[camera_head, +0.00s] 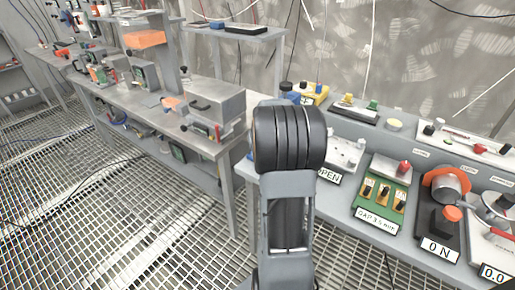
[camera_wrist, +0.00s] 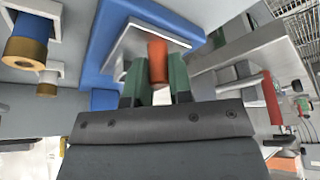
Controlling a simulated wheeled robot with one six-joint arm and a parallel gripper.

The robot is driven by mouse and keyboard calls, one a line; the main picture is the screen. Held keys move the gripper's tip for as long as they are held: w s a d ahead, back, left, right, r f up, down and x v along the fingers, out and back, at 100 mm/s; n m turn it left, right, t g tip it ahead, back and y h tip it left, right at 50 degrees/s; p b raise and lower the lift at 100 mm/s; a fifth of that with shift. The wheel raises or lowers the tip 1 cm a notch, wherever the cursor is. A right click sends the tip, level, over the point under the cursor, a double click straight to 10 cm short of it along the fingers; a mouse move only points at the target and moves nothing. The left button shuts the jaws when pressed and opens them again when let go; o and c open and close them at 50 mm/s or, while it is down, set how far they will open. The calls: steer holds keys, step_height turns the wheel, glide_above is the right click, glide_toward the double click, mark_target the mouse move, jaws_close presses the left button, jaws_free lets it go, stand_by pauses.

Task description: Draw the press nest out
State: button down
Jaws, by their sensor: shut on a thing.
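In the wrist view, my gripper (camera_wrist: 157,82) has its green fingers on both sides of an orange-brown upright handle (camera_wrist: 157,60) and is shut on it. The handle stands at a pale metal plate or bracket (camera_wrist: 126,43), which looks like the press nest. The plate lies against a blue body (camera_wrist: 98,43), which seems to be part of the press. How far the nest sits inside the press cannot be told. In the head view, my arm hides the gripper and most of the press.
Right of my arm in the head view, the bench holds a green gap-gauge board (camera_head: 381,190), an orange clamp device (camera_head: 447,185) and a red-knobbed block (camera_head: 403,168). A grey box (camera_head: 216,102) stands on the left bench (camera_head: 190,125). Grated floor (camera_head: 120,220) is open at left.

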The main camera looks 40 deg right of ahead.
steer(key=c, duration=1)
jaws_free()
steer(key=shift+r, duration=0.1)
steer(key=p+v, duration=0.1)
steer(key=v, duration=1.2)
steer(key=shift+s+a+r, duration=0.2)
steer(key=shift+r, duration=0.05)
steer(key=s+a+r+n+p, duration=0.1)
steer(key=s+a+n+p, duration=0.1)
steer(key=a, duration=0.7)
steer(key=s+a+r+n+y+p, duration=0.1)
steer(key=s+a+n+p, duration=0.1)
steer(key=s+a, duration=0.3)
steer(key=s+a+r+n+y+p, duration=0.1)
steer(key=s+a+n+p, duration=0.1)
steer(key=a, duration=1.1)
steer(key=shift+s+r+p, duration=0.1)
steer(key=shift+s+p, duration=0.55)
steer(key=shift+p, duration=0.5)
